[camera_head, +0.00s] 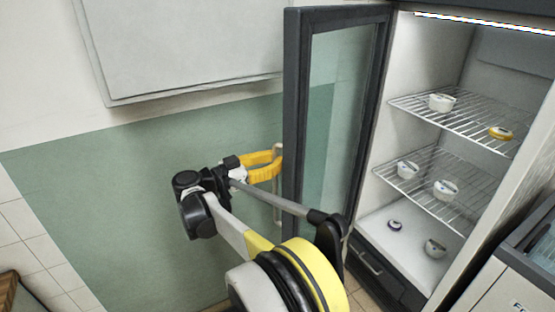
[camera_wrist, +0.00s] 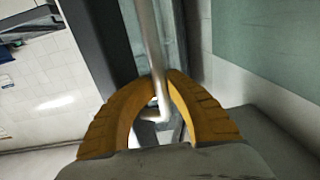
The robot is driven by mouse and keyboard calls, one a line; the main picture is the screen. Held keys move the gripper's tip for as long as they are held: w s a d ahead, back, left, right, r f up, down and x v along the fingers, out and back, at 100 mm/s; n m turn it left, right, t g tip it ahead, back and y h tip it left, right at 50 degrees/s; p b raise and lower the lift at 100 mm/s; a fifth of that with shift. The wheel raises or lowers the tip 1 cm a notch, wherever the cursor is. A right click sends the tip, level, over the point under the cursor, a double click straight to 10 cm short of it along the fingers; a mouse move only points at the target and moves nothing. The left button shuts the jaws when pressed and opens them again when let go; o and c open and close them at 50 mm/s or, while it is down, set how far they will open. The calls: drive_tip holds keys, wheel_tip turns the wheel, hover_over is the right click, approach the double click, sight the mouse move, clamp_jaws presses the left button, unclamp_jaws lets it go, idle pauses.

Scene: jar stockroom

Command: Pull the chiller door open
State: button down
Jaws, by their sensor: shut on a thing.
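The chiller door (camera_head: 290,110) has a dark frame and a glass pane, and it stands wide open to the left of the chiller (camera_head: 400,100). Its pale bar handle (camera_head: 277,212) is on the door's outer side. My gripper (camera_head: 278,160) has yellow fingers and is shut on the handle. In the wrist view my gripper (camera_wrist: 162,80) closes around the metal handle bar (camera_wrist: 150,45), next to the dark door frame (camera_wrist: 92,45). The part of the handle between the fingers is partly hidden.
Wire shelves (camera_head: 440,190) inside the chiller hold several small tubs. A dark drawer (camera_head: 375,275) is below. A pale cabinet (camera_head: 510,275) stands at the right. The green and white wall (camera_head: 120,200) lies behind my arm, with a framed board (camera_head: 190,45) above.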

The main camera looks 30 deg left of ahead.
drive_tip(key=c, duration=1.4)
unclamp_jaws()
drive_tip(key=shift+s+a, duration=0.15)
drive_tip(key=shift+s, duration=0.1)
drive_tip(key=shift+w, duration=0.1)
drive_tip(key=v, duration=1.2)
